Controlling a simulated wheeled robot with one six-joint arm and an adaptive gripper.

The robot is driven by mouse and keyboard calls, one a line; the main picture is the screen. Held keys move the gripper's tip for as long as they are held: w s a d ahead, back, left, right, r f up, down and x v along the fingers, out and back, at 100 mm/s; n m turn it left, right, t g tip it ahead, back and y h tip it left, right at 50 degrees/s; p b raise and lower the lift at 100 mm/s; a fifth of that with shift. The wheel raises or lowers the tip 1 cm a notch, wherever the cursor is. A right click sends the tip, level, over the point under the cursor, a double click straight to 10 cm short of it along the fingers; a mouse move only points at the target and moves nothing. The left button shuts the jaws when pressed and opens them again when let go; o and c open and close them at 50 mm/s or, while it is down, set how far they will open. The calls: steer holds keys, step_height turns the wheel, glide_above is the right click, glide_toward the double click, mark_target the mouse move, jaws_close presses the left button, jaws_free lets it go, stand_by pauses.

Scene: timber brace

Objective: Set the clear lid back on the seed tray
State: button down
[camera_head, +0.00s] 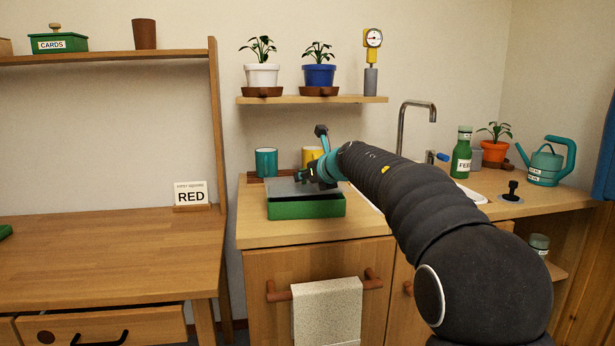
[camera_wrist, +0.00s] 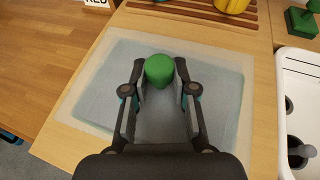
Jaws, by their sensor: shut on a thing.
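The clear lid (camera_head: 287,188) is a pale, see-through sheet at the top of the green seed tray (camera_head: 305,208), on the counter's left part. In the wrist view the lid (camera_wrist: 90,92) fills the middle, with a paler rim around a bluish inner area. Its round green knob (camera_wrist: 159,69) sits between my fingertips. My gripper (camera_wrist: 160,88) is shut on this knob; in the head view my gripper (camera_head: 308,177) is low over the lid. The lid covers the tray's inside. I cannot tell whether its rim touches the tray all round.
A teal mug (camera_head: 266,162) and a yellow mug (camera_head: 312,156) stand on a slatted wooden rack behind the tray. The sink (camera_wrist: 300,90) and tap (camera_head: 402,125) are to the right. A wooden desk (camera_head: 110,250) with a RED sign (camera_head: 190,195) is to the left.

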steer(key=shift+f, duration=0.5)
steer(key=c, duration=0.9)
jaws_free()
steer(key=shift+c, duration=0.2)
steer(key=shift+r, duration=0.25)
steer(key=v, duration=1.2)
steer(key=shift+r, duration=0.35)
steer(key=shift+d+r, duration=0.1)
